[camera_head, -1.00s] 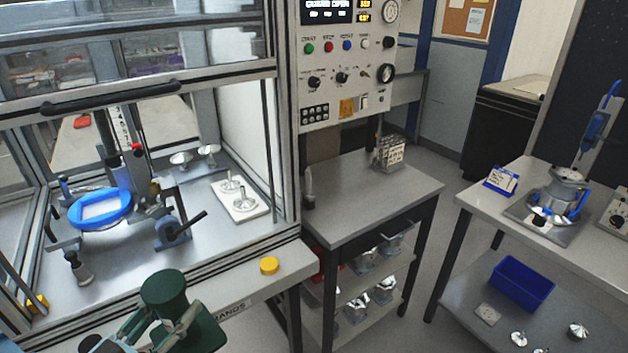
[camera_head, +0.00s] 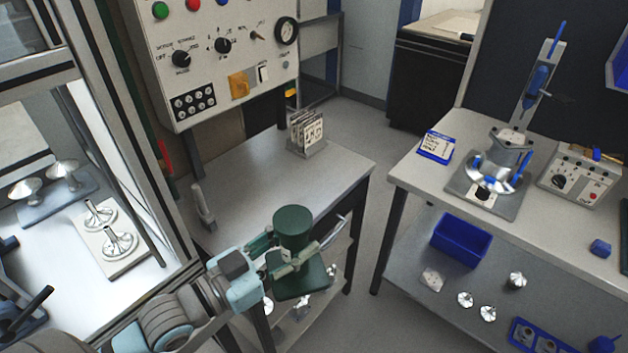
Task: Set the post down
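The post (camera_head: 293,228) is dark green, with a thick round top and a flat square base (camera_head: 304,282). It is roughly upright in the head view, at the lower middle. My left gripper (camera_head: 288,257) comes in from the lower left and is shut around the post between its top and its base. The fingers partly hide the post's middle. The base is seen against the front edge and lower shelf of the small grey table (camera_head: 265,182), with no visible contact with the tabletop. My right gripper is not in view.
The grey tabletop is mostly clear. A rack of cards (camera_head: 307,134) stands at its back, and a small grey upright piece (camera_head: 203,205) at its left. The glazed cabinet's frame (camera_head: 150,190) is close on the left. A bench (camera_head: 405,178) with instruments stands right.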

